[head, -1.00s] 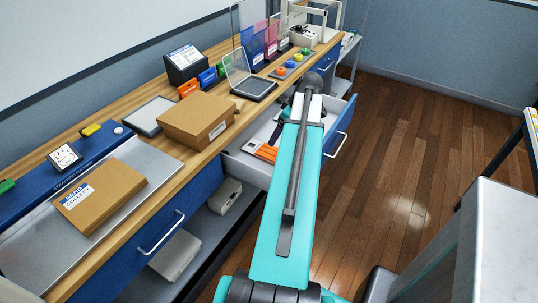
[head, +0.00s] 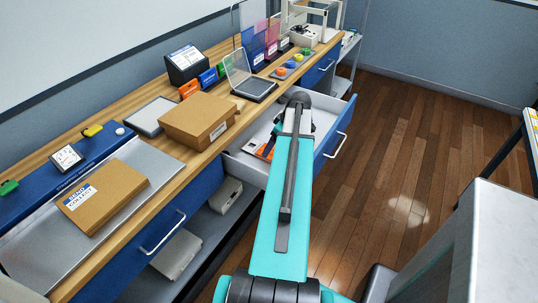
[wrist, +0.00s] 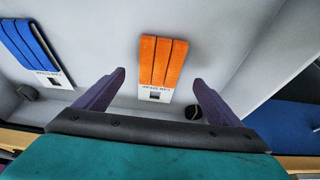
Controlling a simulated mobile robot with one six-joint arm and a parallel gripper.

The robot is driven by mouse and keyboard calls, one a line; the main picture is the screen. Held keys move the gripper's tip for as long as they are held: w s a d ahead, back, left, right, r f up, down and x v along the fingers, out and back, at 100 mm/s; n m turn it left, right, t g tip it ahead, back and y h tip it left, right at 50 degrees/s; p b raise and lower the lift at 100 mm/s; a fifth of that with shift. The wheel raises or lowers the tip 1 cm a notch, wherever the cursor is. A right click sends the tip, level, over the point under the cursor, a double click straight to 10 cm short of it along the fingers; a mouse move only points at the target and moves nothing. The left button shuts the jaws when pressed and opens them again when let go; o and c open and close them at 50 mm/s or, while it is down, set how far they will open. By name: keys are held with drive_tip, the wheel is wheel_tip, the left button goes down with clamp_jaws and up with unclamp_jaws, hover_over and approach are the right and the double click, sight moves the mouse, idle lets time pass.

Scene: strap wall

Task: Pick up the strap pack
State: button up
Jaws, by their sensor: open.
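An orange strap pack (wrist: 162,62) with a white printed label lies in the open drawer (head: 242,164). In the wrist view it shows between and beyond my two fingertips. In the head view only part of the orange (head: 263,150) shows beside my arm. My gripper (wrist: 158,80) is open, with a finger on each side of the pack's label end; I see no contact. A blue strap pack (wrist: 32,44) with a similar label lies in the drawer to the left.
The drawer walls stand close around the packs; the right wall (wrist: 262,60) shows in the wrist view. The bench above holds a cardboard box (head: 198,118), a clear-lidded case (head: 255,88) and a flat parcel (head: 103,197). Open wooden floor (head: 400,170) lies to the right.

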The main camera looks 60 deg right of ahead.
drive_tip(key=shift+f, duration=0.1)
drive_tip(key=shift+p+x, duration=1)
drive_tip(key=shift+x, duration=1.3)
drive_tip(key=shift+f, duration=0.2)
drive_tip(key=shift+f, duration=0.15)
drive_tip(key=c, duration=1.1)
drive_tip(key=shift+r, duration=0.2)
drive_tip(key=shift+c, duration=0.3)
drive_tip(key=shift+d, duration=0.15)
